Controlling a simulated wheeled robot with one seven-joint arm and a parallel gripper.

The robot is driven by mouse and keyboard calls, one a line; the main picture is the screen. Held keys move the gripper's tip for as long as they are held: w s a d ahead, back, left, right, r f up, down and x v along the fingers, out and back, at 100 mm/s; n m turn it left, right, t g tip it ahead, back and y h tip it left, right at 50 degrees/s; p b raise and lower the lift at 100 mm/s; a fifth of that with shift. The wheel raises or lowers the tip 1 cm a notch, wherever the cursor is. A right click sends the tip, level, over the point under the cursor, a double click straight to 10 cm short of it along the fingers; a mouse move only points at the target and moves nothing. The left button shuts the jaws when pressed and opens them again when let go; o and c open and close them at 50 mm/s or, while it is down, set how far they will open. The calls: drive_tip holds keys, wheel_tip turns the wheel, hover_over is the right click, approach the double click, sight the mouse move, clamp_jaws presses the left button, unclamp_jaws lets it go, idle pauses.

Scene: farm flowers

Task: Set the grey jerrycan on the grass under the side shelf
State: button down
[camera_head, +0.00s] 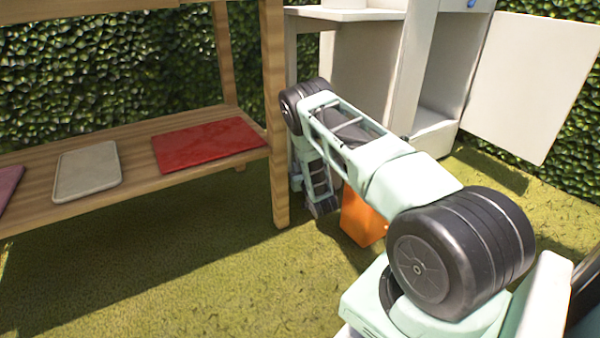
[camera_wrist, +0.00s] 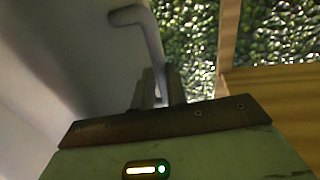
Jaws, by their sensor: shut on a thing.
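In the wrist view, my gripper (camera_wrist: 163,82) is shut on a light grey curved bar, which looks like the handle of the grey jerrycan (camera_wrist: 149,35). The can's body cannot be told apart from the grey surfaces behind it. In the head view, my arm reaches down beside the white cabinet (camera_head: 425,70), below its side shelf (camera_head: 340,14). My fingers and the jerrycan are hidden behind my arm there. The grass (camera_head: 215,270) shows in front of the cabinet and left of my arm.
An orange container (camera_head: 360,218) stands on the grass close to my arm. A wooden table (camera_head: 75,205) at left holds a red tray (camera_head: 208,144) and a pale tray (camera_head: 86,171); its leg (camera_head: 277,150) is near my arm. The cabinet door (camera_head: 533,85) hangs open at right.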

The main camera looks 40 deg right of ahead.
drive_tip(key=shift+w+r, duration=0.1)
idle(0.3)
drive_tip(key=c, duration=1.4)
unclamp_jaws()
drive_tip(key=p+v, duration=0.8)
drive_tip(key=v, duration=0.4)
drive_tip(key=shift+p, duration=0.35)
